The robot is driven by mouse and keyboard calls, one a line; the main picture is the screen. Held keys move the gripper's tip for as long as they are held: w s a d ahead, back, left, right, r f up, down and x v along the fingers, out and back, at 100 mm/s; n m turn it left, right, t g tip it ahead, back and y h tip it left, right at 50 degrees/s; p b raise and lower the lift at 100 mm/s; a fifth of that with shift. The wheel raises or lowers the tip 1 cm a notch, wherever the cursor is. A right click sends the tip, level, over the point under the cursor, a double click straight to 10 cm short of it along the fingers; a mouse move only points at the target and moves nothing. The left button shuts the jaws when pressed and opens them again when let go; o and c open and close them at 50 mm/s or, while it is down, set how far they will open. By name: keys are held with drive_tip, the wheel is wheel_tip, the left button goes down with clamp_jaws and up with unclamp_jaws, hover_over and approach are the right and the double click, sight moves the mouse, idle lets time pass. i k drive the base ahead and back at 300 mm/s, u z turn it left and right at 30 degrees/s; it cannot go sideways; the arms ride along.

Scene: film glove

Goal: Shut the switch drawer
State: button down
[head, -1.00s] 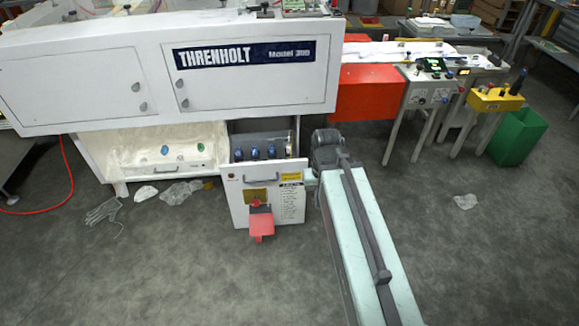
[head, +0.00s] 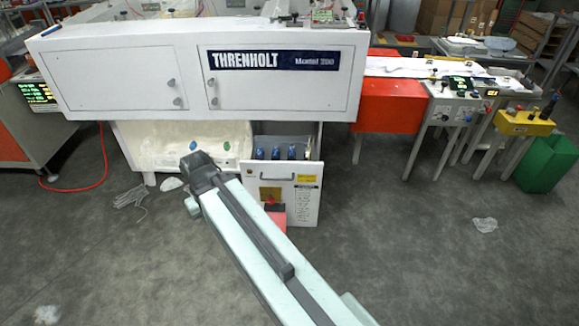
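The switch drawer (head: 304,190) is a white-fronted drawer under the Threnholt machine (head: 120,75), right of its middle. It stands pulled out, with its top open and a row of blue switches (head: 275,152) showing inside. Its front has a handle, a yellow label, a printed list and a red part (head: 275,209) low down. My pale arm crosses the lower left part of the drawer front in the picture and hides some of it. The arm's dark end joint is left of the drawer. My gripper's fingers do not show.
A cream recess with coloured knobs (head: 195,145) is left of the drawer. Crumpled film (head: 171,184) and a glove-like scrap (head: 130,197) lie on the floor. A yellow control box (head: 524,123) and green bin (head: 545,163) stand right. The floor in front is mostly clear.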

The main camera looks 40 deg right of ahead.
sight(295, 183)
drive_tip(key=u, duration=0.15)
drive_tip(key=i, duration=1)
drive_tip(key=z, duration=0.1)
